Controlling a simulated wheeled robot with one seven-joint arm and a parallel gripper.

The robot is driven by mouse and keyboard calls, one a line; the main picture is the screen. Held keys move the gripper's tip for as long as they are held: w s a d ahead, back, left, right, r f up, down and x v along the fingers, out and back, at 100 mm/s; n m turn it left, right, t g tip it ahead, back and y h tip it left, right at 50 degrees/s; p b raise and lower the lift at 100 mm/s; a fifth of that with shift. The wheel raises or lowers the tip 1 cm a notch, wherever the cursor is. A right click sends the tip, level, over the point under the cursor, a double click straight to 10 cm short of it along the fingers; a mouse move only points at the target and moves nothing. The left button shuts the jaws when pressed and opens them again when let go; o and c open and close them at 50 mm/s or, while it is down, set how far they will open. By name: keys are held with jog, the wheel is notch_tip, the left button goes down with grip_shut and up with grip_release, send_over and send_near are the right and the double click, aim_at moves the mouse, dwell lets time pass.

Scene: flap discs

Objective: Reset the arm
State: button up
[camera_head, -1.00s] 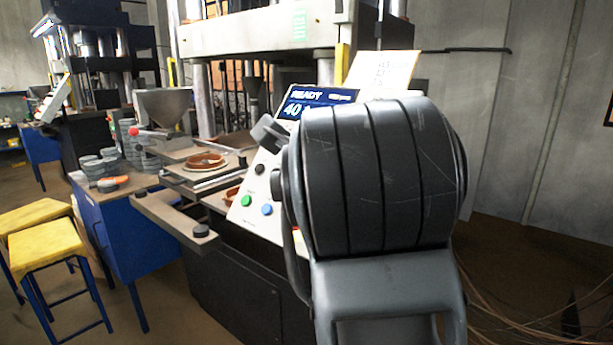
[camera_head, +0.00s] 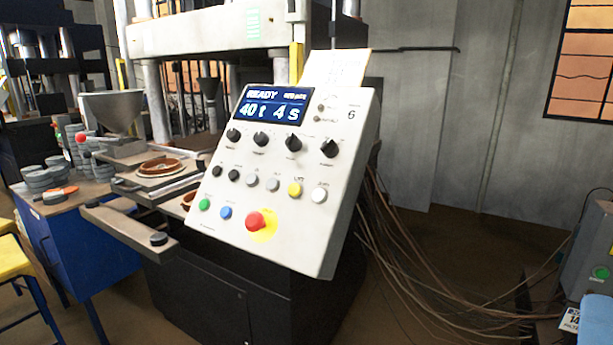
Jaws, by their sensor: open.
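My arm and gripper are out of the head view. In front stands a press with a tilted white control panel (camera_head: 300,215). Its blue display (camera_head: 270,108) reads READY, 40 t and 4 s. The panel carries black knobs, several small buttons and a red emergency stop button (camera_head: 256,221) on a yellow base. To its left, a round brown disc piece (camera_head: 160,167) lies on a pale plate on the press's side tray.
A blue bench (camera_head: 75,250) with stacks of grey discs (camera_head: 42,178) and a metal hopper (camera_head: 112,112) stand at left. A yellow stool (camera_head: 14,262) is at the left edge. Cables (camera_head: 420,285) run over the floor at right towards a grey box (camera_head: 592,255).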

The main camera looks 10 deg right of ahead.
jog(key=s+a+f+n+g+y, duration=0.1)
jog(key=s+a+f+n+y, duration=0.3)
jog(key=s+f+n+y, duration=0.4)
jog(key=s+a+f+n+y, duration=0.4)
jog(key=s+f+n+y, duration=0.4)
jog(key=s+n, duration=0.4)
jog(key=n, duration=0.2)
jog(key=shift+s+a+f+n+g+y, duration=0.25)
jog(key=shift+s+n+g+y, duration=0.05)
jog(key=shift+s+n+g, duration=0.1)
